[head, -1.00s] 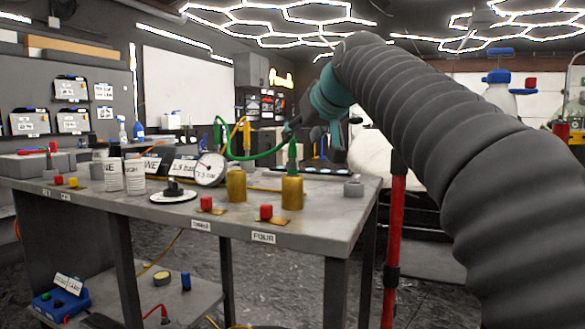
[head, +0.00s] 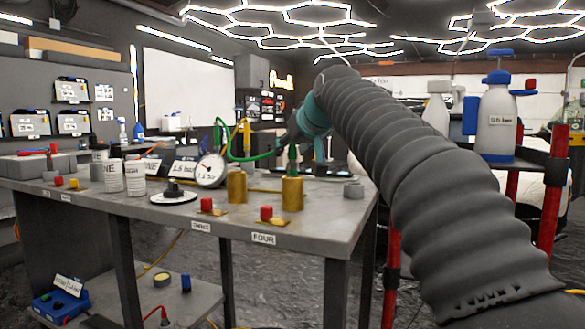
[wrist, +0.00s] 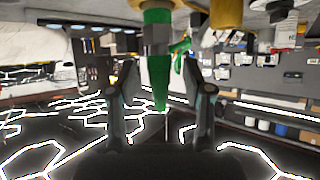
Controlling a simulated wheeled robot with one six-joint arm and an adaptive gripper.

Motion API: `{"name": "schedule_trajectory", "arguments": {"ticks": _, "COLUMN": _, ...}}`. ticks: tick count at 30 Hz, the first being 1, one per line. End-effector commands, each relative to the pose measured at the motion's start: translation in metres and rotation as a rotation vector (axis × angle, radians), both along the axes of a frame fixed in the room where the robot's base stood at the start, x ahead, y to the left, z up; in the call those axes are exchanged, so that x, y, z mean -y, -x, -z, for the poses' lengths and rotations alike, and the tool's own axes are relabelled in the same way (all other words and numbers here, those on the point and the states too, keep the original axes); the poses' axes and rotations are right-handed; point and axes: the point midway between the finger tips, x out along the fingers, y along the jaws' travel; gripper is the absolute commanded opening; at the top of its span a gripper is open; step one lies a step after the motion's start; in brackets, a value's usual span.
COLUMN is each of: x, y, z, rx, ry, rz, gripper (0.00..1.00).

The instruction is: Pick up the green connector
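The green connector (head: 293,154) stands upright in the top of a brass post (head: 292,193) near the table's front right, behind the label FOUR. In the wrist view, which is upside down, the green connector (wrist: 158,75) hangs from its brass fitting between the two fingers of my gripper (wrist: 160,68). The fingers are open, with a visible gap on each side of the connector. In the head view my arm reaches down from the right, and the fingers are mostly hidden behind the connector and wrist.
A second brass post (head: 236,186) stands just left. Red buttons (head: 266,213) sit in front of the posts. A dial gauge (head: 211,170) and a green hose (head: 230,150) are close by. A grey block (head: 353,189) lies to the right. A sprayer (head: 497,120) stands on a red-framed cart.

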Motion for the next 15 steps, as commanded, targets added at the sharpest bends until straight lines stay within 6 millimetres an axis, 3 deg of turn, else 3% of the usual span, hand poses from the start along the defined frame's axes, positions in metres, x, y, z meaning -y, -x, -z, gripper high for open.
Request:
{"name": "schedule_trajectory", "arguments": {"ticks": 1, "x": 0.0, "y": 0.0, "z": 0.0001, "rx": 0.0, "ry": 0.0, "rz": 0.0, "gripper": 0.33}}
{"name": "schedule_trajectory", "arguments": {"ticks": 5, "x": 0.0001, "y": 0.0002, "z": 0.0001, "rx": 0.0, "ry": 0.0, "rz": 0.0, "gripper": 0.01}}
{"name": "schedule_trajectory", "arguments": {"ticks": 15, "x": 0.0001, "y": 0.0003, "z": -0.0011, "rx": 0.0, "ry": 0.0, "rz": 0.0, "gripper": 0.0}}
